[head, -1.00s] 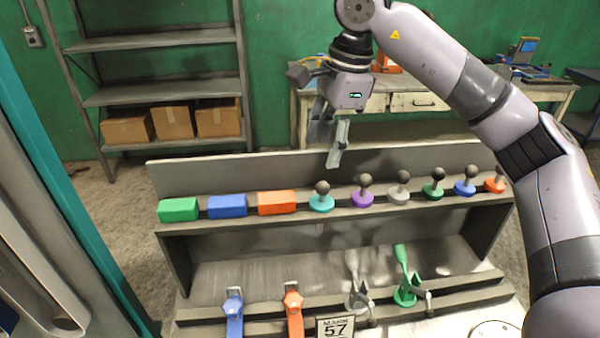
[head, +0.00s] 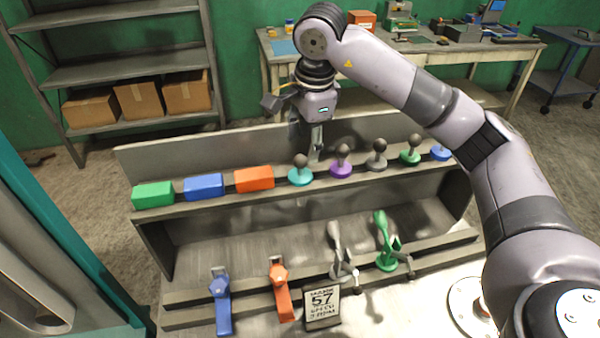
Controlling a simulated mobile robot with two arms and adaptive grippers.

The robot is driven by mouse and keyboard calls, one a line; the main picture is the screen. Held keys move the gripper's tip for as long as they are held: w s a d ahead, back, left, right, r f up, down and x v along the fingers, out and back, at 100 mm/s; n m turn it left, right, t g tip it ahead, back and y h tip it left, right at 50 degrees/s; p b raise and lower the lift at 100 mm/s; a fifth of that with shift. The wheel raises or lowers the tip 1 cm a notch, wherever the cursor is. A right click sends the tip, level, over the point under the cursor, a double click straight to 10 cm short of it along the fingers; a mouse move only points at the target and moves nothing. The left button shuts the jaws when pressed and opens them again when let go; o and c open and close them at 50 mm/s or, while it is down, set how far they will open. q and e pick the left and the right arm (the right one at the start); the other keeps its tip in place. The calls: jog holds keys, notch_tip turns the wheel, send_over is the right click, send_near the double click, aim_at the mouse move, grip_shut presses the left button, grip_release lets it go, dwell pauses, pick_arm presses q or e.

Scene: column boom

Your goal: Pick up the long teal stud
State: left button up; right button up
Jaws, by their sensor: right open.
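The teal stud (head: 300,177) has a teal base and a dark ball on top. It stands upright on the upper ledge of the rack, between the orange block and the purple stud. My right gripper (head: 316,148) points down above and behind the ledge, its fingers just up and to the right of the teal stud's ball. It is open and looks empty. Whether it is in line with the stud in depth, I cannot tell. My left gripper is not in view.
On the same ledge are green, blue and orange blocks (head: 254,180) to the left. Purple (head: 341,167), grey, green and blue studs stand to the right. Clamps and a sign (head: 321,309) are on the lower ledge. The rack's back panel (head: 200,152) rises behind the studs.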

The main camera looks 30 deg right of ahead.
aim_at(302, 156)
jog(key=shift+f, duration=0.5)
jog(key=shift+w+f+p, duration=0.1)
jog(key=shift+f+p, duration=0.2)
jog(key=shift+p, duration=0.15)
jog(key=f+p, duration=0.2)
jog(key=f, duration=0.1)
jog(key=shift+w+a+f, duration=0.2)
jog(key=shift+w, duration=0.15)
jog(key=shift+w+f, duration=0.1)
jog(key=shift+f, duration=0.45)
jog(key=shift+c, duration=0.6)
grip_shut()
